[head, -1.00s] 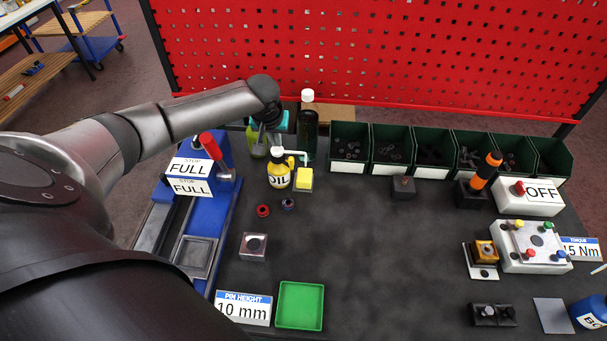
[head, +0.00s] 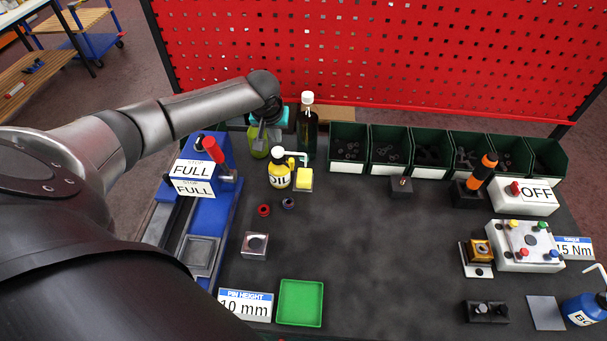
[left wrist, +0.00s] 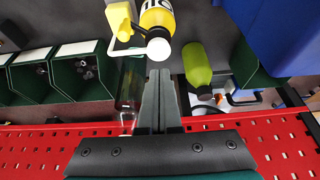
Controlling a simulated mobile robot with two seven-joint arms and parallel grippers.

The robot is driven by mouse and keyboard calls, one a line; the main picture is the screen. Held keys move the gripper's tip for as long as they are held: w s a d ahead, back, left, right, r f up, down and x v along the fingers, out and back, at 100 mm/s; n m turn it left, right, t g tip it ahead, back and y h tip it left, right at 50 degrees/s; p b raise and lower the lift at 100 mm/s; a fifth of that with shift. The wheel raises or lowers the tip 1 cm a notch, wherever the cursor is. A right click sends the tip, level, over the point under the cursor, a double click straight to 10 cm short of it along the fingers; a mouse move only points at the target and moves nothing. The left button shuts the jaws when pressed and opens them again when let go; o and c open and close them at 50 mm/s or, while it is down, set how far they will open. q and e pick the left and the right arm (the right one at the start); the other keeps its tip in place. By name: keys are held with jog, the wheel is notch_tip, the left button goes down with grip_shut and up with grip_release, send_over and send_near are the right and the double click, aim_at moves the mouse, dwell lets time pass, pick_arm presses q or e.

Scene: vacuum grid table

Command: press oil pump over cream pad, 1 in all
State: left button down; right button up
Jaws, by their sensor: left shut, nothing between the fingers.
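The yellow oil pump bottle (head: 279,178), labelled OIL, stands at the back left of the table with a white pump head and spout. The spout reaches right, over the yellowish cream pad (head: 304,181) beside the bottle. My left gripper (head: 261,137) is behind and a little left of the bottle, apart from it. In the left wrist view its fingers (left wrist: 160,76) are shut and empty, pointing toward the white pump cap (left wrist: 158,49). The bottle (left wrist: 156,14) and the pad (left wrist: 119,17) also show there. My right gripper is out of view.
A green bottle (head: 257,146) and a dark bottle with a white cap (head: 308,135) stand close to the left gripper. Dark green bins (head: 350,142) line the back, before a red pegboard (head: 380,50). A blue press (head: 221,205) stands left. The table's middle is clear.

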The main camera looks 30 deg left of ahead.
pick_arm(q)
notch_tip(320, 180, up, 3)
jog(key=shift+f+p, duration=0.2)
jog(key=shift+p, duration=1.05)
jog(key=shift+r+p, duration=0.55)
jog(key=shift+r, duration=0.35)
